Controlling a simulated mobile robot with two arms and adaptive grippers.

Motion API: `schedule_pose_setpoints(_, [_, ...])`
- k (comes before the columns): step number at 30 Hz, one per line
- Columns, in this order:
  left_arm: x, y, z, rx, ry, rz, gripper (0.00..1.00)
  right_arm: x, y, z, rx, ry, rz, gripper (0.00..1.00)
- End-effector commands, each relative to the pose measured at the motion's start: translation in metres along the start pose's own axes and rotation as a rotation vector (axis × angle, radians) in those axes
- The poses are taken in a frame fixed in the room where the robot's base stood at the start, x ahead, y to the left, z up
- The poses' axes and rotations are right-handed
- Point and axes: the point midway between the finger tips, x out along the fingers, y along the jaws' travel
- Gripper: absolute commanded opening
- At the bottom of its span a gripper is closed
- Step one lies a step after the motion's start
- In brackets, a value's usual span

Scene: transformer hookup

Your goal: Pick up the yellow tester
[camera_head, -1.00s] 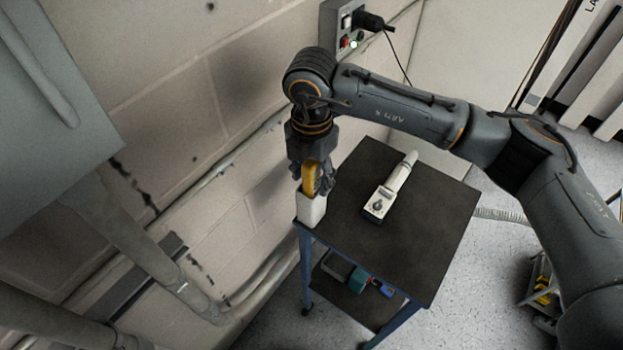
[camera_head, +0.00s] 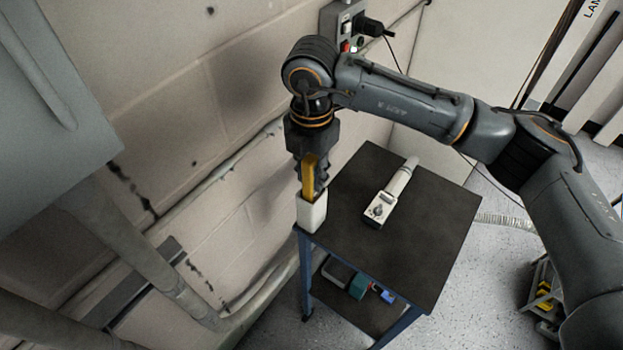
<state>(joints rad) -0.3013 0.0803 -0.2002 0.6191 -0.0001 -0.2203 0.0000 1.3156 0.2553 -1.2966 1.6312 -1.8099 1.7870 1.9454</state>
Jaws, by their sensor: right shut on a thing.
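The yellow tester (camera_head: 308,178) stands upright at the left corner of the dark-topped cart, its lower end inside or behind a white holder (camera_head: 312,213). My right gripper (camera_head: 311,182) points down over the holder and is shut on the tester. The fingers are partly hidden behind the tester. My left gripper is not in view.
A white device with a dial (camera_head: 380,207) and a long light handle lies on the cart top (camera_head: 430,235). The wall is close on the left, with pipes (camera_head: 160,265) along it. A grey socket box (camera_head: 342,25) with a plugged-in cable is at the back. The front of the cart top is clear.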

Motion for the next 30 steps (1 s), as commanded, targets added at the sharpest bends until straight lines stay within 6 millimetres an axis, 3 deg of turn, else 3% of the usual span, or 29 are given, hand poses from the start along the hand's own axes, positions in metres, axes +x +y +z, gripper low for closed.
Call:
schedule_pose_setpoints(18, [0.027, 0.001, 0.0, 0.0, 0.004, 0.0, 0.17, -0.131, 0.0, 0.0, -0.001, -0.004, 0.003, 0.0])
schedule_pose_setpoints(24, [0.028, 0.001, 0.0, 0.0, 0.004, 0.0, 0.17, -0.154, 0.0, 0.0, -0.001, -0.002, 0.001, 0.0])
schedule_pose_setpoints(30, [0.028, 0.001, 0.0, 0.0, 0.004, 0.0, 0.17, -0.159, 0.0, 0.0, -0.001, -0.001, 0.0, 0.0])
